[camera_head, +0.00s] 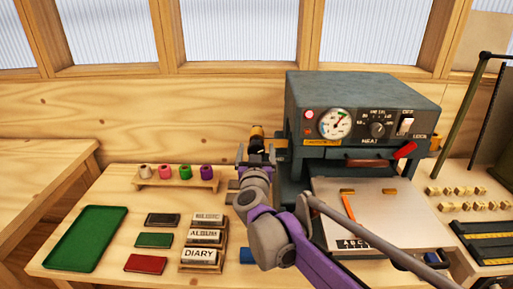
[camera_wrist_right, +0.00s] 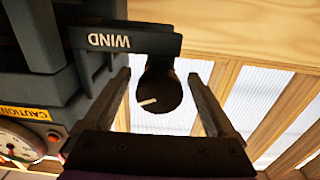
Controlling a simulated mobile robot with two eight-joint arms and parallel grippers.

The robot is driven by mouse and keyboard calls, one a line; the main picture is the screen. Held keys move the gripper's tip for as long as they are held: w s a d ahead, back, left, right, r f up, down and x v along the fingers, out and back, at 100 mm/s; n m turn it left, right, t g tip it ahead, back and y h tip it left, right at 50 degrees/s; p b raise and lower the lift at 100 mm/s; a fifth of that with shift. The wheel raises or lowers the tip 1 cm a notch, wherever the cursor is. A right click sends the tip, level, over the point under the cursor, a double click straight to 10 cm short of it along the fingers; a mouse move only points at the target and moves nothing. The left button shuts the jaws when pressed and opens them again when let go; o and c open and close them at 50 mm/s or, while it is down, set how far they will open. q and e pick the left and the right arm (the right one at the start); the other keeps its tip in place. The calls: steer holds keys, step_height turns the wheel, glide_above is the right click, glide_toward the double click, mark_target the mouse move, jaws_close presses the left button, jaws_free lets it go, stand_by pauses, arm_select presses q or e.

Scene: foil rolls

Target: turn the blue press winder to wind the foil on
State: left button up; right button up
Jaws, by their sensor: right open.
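The blue-grey press (camera_head: 360,100) stands at the back right of the bench. Its winder is a dark round knob (camera_wrist_right: 160,95) with a pale mark, beside an arm lettered WIND (camera_wrist_right: 120,42) in the right wrist view. My right gripper (camera_wrist_right: 158,78) is open, with one finger on each side of the knob; I cannot tell whether they touch it. In the head view my right gripper (camera_head: 256,155) is at the press's left side, where a dark and gold-coloured part (camera_head: 257,132) shows just beyond it. My left gripper is not in view.
A wooden rack (camera_head: 178,183) holds several coloured foil rolls. Left of my arm lie a green tray (camera_head: 85,238), coloured pads (camera_head: 153,240) and lettered blocks (camera_head: 202,237). A pale plate (camera_head: 400,225) lies before the press. The wooden wall and windows are behind.

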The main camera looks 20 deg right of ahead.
steer(key=shift+x, duration=0.85)
steer(key=c, duration=1.4)
